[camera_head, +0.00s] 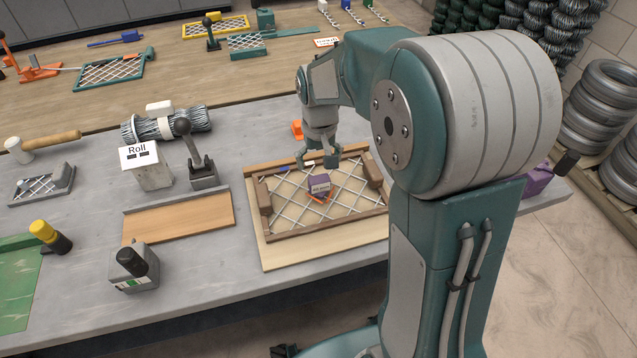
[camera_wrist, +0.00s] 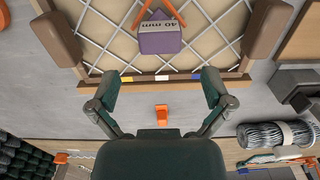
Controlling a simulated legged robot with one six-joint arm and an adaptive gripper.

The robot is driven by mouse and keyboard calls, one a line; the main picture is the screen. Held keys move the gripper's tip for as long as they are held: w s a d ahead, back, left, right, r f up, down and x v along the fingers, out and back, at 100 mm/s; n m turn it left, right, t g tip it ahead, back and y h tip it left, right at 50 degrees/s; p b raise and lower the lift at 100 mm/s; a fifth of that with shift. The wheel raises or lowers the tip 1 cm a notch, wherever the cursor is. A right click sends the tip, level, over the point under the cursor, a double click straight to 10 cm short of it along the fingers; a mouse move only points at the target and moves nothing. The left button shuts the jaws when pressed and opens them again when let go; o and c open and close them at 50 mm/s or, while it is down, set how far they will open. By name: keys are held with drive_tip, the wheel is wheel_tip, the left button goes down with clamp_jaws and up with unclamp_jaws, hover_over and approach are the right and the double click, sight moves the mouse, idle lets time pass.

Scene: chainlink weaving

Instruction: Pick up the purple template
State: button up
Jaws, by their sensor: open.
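The purple template (camera_head: 319,184) is a small block lying on the wire mesh inside the wooden frame (camera_head: 269,236). In the wrist view the purple template (camera_wrist: 160,40) shows a pale top face marked "40 mm", and orange strips rest against it. My gripper (camera_head: 321,162) is over the far rail of the frame, behind the template in the head view. In the wrist view my gripper (camera_wrist: 157,92) has its fingers spread wide with nothing between them. The template is beyond the fingertips and apart from them.
Brown blocks (camera_head: 265,201) sit on the frame's sides. An orange piece (camera_wrist: 162,112) lies on the table behind the frame. A lever tool (camera_head: 203,170), a white "Roll" box (camera_head: 147,168) and a wire roll (camera_head: 170,126) stand to the left. A wooden board (camera_head: 180,217) lies left of the frame.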

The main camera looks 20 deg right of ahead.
sight(319, 179)
wheel_tip(319, 179, down, 8)
drive_tip(key=shift+r, duration=0.1)
drive_tip(key=c, duration=1.2)
